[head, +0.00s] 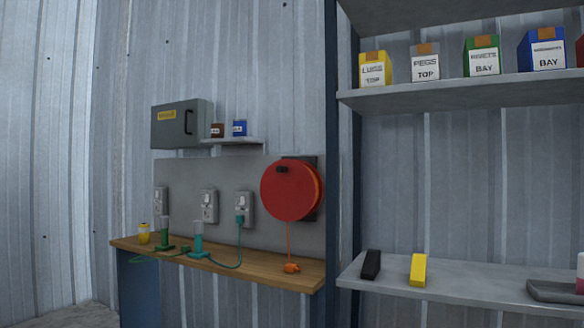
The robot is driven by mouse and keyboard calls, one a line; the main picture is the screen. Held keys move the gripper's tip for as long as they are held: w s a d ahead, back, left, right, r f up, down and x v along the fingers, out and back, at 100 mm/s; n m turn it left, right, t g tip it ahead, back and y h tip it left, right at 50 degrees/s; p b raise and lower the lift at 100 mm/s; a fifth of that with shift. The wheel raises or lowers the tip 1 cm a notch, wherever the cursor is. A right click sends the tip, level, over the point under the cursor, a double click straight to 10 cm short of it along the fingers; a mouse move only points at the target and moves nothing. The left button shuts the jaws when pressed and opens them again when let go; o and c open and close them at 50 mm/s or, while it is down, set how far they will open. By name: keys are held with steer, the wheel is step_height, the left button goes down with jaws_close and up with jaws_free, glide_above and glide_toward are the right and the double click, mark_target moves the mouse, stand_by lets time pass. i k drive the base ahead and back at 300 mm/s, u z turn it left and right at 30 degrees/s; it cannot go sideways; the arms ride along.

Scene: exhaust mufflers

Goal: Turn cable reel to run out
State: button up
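A round red cable reel (288,191) is mounted on the wall panel at the right end of the bench. A small dark knob (282,170) shows near the top of its face. An orange cable (288,240) hangs straight down from the reel. It ends in an orange plug (291,268) resting on the wooden bench top. My gripper is not in view.
The wooden bench (240,278) holds green and teal pieces with a cable running to a wall socket (244,208). A dark blue post (339,200) stands right of the reel. Shelves with labelled boxes (425,66) and a yellow block (418,270) lie further right.

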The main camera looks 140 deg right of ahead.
mark_target(291, 191)
steer(key=z, duration=1.6)
steer(key=k, duration=0.7)
steer(key=z, duration=3.3)
steer(key=i, duration=1.1)
steer(key=u, duration=0.6)
steer(key=i, duration=0.7)
steer(key=u, duration=0.5)
